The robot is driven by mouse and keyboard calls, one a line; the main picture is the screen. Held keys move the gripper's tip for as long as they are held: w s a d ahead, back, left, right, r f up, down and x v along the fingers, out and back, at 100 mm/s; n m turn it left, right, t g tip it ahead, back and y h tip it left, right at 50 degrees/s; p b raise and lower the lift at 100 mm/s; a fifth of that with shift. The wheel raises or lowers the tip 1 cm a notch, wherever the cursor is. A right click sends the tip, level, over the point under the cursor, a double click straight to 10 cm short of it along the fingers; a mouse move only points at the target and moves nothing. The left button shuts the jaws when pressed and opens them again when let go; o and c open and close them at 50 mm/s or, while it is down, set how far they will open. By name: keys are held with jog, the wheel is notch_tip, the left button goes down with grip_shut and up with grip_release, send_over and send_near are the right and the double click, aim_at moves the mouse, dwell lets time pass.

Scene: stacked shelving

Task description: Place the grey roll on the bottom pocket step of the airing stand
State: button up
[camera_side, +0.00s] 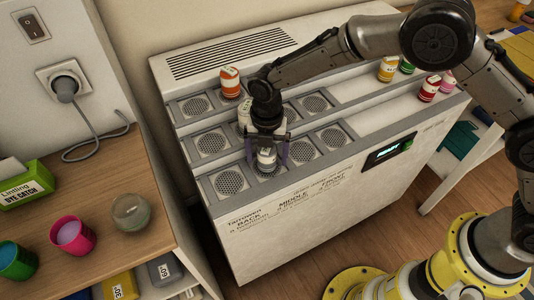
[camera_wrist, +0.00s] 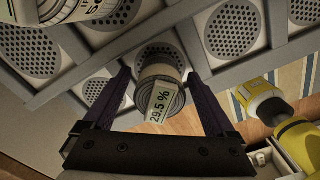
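The grey roll (camera_side: 266,157) stands at the second pocket from the left on the front, lowest step of the airing stand (camera_side: 300,215). In the wrist view the grey roll (camera_wrist: 160,88) carries a "29.5 %" label and sits over a perforated round pocket. My gripper (camera_side: 268,152) is around it. In the wrist view my gripper (camera_wrist: 158,92) has its two dark purple fingers spread, with a visible gap on each side of the roll. The roll's exact seating in the pocket is partly hidden.
A white roll (camera_side: 244,113) stands on the middle step just behind my gripper. An orange roll (camera_side: 230,82) stands on the back step. Several coloured rolls stand at the right end. Front pockets on both sides, such as the left one (camera_side: 230,182), are empty.

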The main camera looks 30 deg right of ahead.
jog(key=shift+r, duration=0.1)
notch_tip(320, 180, up, 12)
jog(key=shift+r, duration=0.1)
dwell(0.4)
jog(key=s+d+r+m+t, duration=0.1)
jog(key=s+d+r+m, duration=0.4)
jog(key=d+r+m, duration=0.3)
jog(key=s+d+r+m+t, duration=0.2)
jog(key=s+d+r+m, duration=0.35)
jog(key=d, duration=0.45)
jog(key=s+d+m+t, duration=0.1)
jog(key=s+d+m, duration=0.3)
jog(key=s+m, duration=0.4)
jog(key=s+d+f+m+t, duration=0.1)
jog(key=s+d+m, duration=0.4)
jog(key=s+m, duration=0.2)
jog(key=shift+s+f+m+t, duration=0.25)
jog(key=shift+s+m+t, duration=0.1)
jog(key=shift+s, duration=0.55)
jog(key=shift+d, duration=0.1)
